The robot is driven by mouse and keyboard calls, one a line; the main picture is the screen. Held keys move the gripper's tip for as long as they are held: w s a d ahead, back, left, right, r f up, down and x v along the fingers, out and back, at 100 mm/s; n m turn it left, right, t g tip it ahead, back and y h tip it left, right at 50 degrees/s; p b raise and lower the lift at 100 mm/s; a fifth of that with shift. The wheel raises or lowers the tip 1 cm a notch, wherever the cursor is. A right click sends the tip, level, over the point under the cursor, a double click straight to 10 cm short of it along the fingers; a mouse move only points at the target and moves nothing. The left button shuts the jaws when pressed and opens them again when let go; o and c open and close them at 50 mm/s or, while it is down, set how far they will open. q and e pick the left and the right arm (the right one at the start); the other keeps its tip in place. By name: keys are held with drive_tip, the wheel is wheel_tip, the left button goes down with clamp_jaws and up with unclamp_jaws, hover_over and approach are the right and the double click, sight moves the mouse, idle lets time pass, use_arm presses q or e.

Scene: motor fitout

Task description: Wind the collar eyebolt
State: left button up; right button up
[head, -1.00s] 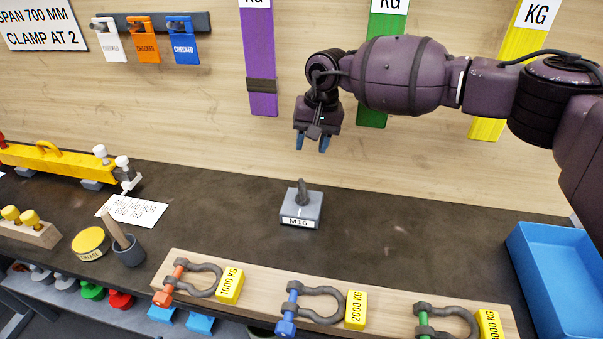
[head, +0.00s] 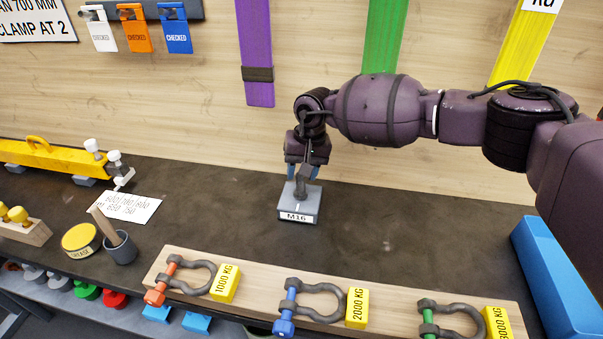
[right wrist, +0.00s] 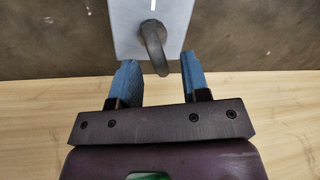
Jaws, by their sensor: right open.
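The grey M16 block (head: 298,214) stands on the dark bench, its white label facing the front. The dark grey eyebolt (head: 300,187) stands up from its top, partly hidden by my gripper. My right gripper (head: 304,172) points down from above at the eyebolt, with its blue fingers apart. In the right wrist view, the eyebolt's ring (right wrist: 154,48) shows nearly edge-on at the mouth of the open right gripper (right wrist: 160,66). The ring's near end lies between the two fingertips, with clear space at each side. My left gripper is out of view.
A wooden board (head: 256,288) with shackles and yellow weight tags lies along the front edge. A blue tray (head: 530,265) is at the right. A grease tin (head: 81,240), a small pot (head: 120,248) and a paper card (head: 130,206) lie left. Bench around the block is clear.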

drive_tip(key=shift+f, duration=0.25)
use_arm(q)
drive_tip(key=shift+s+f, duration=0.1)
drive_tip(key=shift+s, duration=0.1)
use_arm(e)
drive_tip(key=shift+c, duration=0.2)
clamp_jaws()
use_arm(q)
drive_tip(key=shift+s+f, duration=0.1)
use_arm(e)
drive_tip(key=shift+m, duration=0.3)
